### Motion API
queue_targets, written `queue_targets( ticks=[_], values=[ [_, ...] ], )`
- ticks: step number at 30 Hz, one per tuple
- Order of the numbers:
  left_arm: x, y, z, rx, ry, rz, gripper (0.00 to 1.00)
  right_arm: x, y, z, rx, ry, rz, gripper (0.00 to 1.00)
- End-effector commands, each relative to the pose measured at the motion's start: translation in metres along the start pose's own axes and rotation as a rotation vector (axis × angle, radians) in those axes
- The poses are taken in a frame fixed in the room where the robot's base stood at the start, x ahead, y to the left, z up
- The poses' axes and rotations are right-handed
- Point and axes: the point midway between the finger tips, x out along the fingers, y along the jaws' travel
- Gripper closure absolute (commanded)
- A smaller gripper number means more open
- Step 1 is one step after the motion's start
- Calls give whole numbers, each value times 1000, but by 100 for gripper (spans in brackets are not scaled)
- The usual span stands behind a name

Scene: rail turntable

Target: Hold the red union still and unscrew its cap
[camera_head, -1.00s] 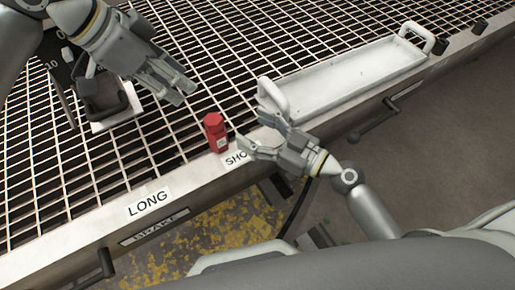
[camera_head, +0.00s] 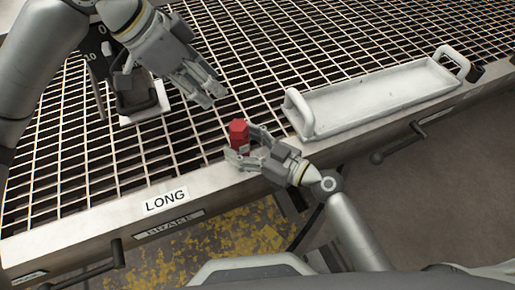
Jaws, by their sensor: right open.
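The red union (camera_head: 238,133) stands upright on the front metal edge of the grating table. Its cap is the upper part, and its lower part is partly hidden by my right gripper. My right gripper (camera_head: 240,145) is open, with one finger on the near side of the union and one on the far side. I cannot tell whether the fingers touch it. My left gripper (camera_head: 214,97) is above and to the left of the union, pointing down toward it. Its fingers look apart, with nothing between them.
A white tray with handles (camera_head: 375,100) lies to the right of the union. A "LONG" label (camera_head: 166,200) is on the front edge. Lever handles (camera_head: 400,145) stick out below the edge.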

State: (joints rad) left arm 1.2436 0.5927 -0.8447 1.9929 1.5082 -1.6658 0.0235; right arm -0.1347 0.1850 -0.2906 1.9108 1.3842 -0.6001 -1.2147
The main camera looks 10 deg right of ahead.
Motion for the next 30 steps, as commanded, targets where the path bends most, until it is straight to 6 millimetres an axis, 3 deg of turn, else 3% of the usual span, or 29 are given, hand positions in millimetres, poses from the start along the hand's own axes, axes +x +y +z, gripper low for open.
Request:
queue_targets(
  ticks=[12, 27, 30],
  values=[
    [0, 0, 0, 0, 0, 0, 64, 9, 0, 0, 0, 0, -1, 34],
    [0, 0, 0, 0, 0, 0, 64, 9, 0, 0, -1, 0, 0, 97],
    [0, 0, 0, 0, 0, 0, 64, 9, 0, 0, -1, -1, 0, 97]
  ],
)
